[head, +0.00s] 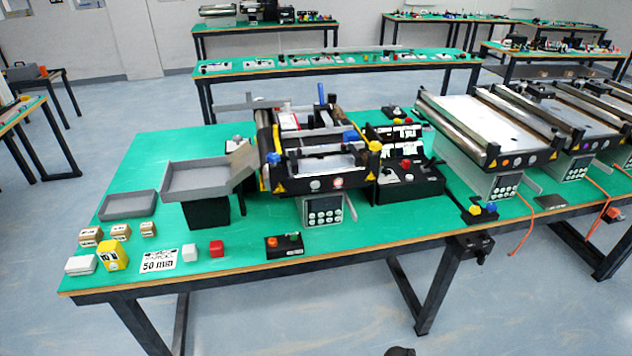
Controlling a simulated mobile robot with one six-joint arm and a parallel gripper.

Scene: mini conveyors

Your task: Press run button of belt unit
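A belt unit (318,160) with black rails and yellow warning labels stands in the middle of the green table. A grey keypad panel (324,208) with several keys hangs below its front. The key markings are too small to read, so I cannot tell which is the run button. A small black box with an orange knob (285,245) sits near the front edge. A black control box with a red button (406,165) stands right of the belt unit.
The floor before the table looks mostly clear.

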